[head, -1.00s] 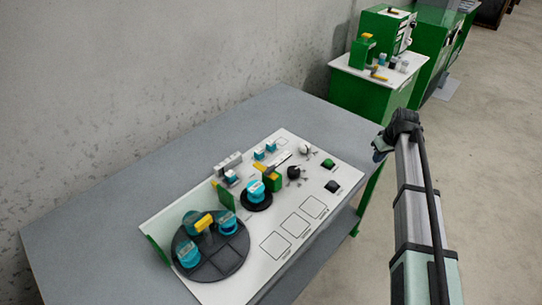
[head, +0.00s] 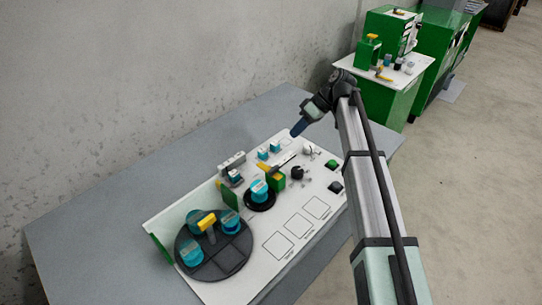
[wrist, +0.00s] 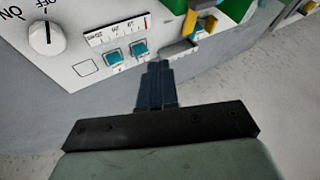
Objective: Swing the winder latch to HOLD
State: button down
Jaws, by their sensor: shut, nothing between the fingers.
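My gripper (head: 296,131) hangs above the far edge of the white panel (head: 290,230), pointing down and left. In the wrist view my gripper (wrist: 157,66) has its dark blue fingers together with nothing between them. A blue spool (head: 259,190) sits on a round black base mid-panel, beside a green block (head: 275,181) with a yellow-tipped bar (head: 264,167). No HOLD label is readable, so I cannot tell for sure which part is the winder latch. In the wrist view a white ON/OFF knob (wrist: 45,38) and two teal switches (wrist: 139,50) lie beyond the fingertips.
A black turntable (head: 232,252) carries several blue spools and a yellow handle at the near left. Black (head: 297,172) and white (head: 308,149) knobs and green (head: 331,164) and black (head: 335,187) buttons stand right of the spool. The grey table (head: 90,215) is clear at left.

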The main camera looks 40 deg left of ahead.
aim_at(269, 175)
jog(key=x, duration=1)
jog(key=shift+f, duration=0.15)
jog(key=shift+s+d, duration=0.1)
jog(key=shift+s, duration=1.85)
